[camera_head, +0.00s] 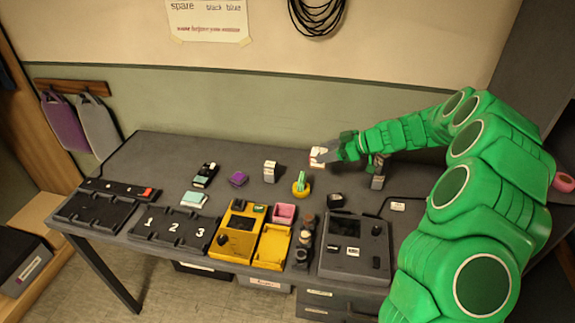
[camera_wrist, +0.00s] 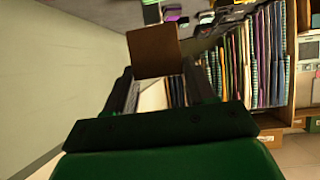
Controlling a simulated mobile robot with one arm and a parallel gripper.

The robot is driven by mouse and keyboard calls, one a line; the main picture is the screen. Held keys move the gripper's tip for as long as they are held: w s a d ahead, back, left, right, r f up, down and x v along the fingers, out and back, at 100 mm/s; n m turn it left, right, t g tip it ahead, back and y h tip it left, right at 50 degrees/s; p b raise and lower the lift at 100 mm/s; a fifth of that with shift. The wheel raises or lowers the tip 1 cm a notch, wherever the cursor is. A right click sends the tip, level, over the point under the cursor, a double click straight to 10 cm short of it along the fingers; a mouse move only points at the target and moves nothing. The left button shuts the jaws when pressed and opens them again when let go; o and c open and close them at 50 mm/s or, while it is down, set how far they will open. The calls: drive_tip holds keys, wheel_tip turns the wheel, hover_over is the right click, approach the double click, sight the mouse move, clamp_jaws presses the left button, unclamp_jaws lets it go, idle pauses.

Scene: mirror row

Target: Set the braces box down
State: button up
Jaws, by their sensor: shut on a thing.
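My gripper (camera_head: 336,152) is shut on a small white box with reddish markings, which I take to be the braces box (camera_head: 318,157). It holds the box above the back part of the dark table (camera_head: 170,152). In the wrist view the box shows as a brown face (camera_wrist: 153,51) between the fingers of my gripper (camera_wrist: 158,84). The print on the box is too small to read. Part of the box is hidden by the fingers.
A white upright box (camera_head: 269,171), a yellow holder with green items (camera_head: 301,185) and a black block (camera_head: 335,200) stand near my gripper. A grey upright item (camera_head: 378,178) is below my arm. A numbered black tray (camera_head: 172,230), yellow device (camera_head: 238,233) and dark machine (camera_head: 355,248) fill the front.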

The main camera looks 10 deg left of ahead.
drive_tip(key=a, duration=0.8)
drive_tip(key=shift+n, duration=0.3)
drive_tip(key=shift+w+a+f, duration=0.8)
drive_tip(key=shift+w+f, duration=0.8)
drive_tip(key=shift+w, duration=0.6)
drive_tip(key=shift+w+a+f, duration=0.85)
drive_tip(key=shift+w+f, duration=0.75)
drive_tip(key=shift+w, duration=0.55)
drive_tip(key=shift+w+a+f, duration=0.8)
drive_tip(key=shift+w+f, duration=0.8)
drive_tip(key=shift+w, duration=0.6)
drive_tip(key=shift+w+f, duration=0.1)
drive_tip(key=shift+f, duration=1.4)
drive_tip(key=shift+f, duration=0.2)
drive_tip(key=o, duration=1.1)
drive_tip(key=shift+c, duration=0.2)
